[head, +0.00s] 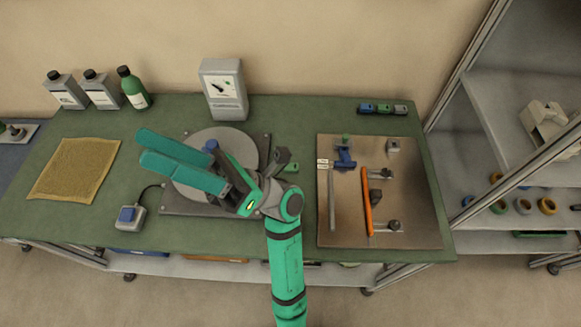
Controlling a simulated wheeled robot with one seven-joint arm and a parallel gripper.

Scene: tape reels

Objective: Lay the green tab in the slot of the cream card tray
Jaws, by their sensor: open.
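My gripper (142,148) is at the left of the workbench, over the left part of the round grey platter. Its two long teal fingers point left with a gap between them, and nothing shows between them. No green tab can be made out for certain. A small green piece (292,168) lies on the bench just right of my wrist, and another green piece (345,139) is at the top of the brown board. I cannot identify the cream card tray or its slot; small cream pieces (322,163) lie at the board's left edge. My arm may hide things.
The platter (222,136) stands on a dark base under my arm. The brown board (408,180) carries an orange rod (366,200) and a blue fitting (345,158). Bottles (132,88) and a grey meter (223,88) stand at the back. A yellow cloth (75,170) lies left.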

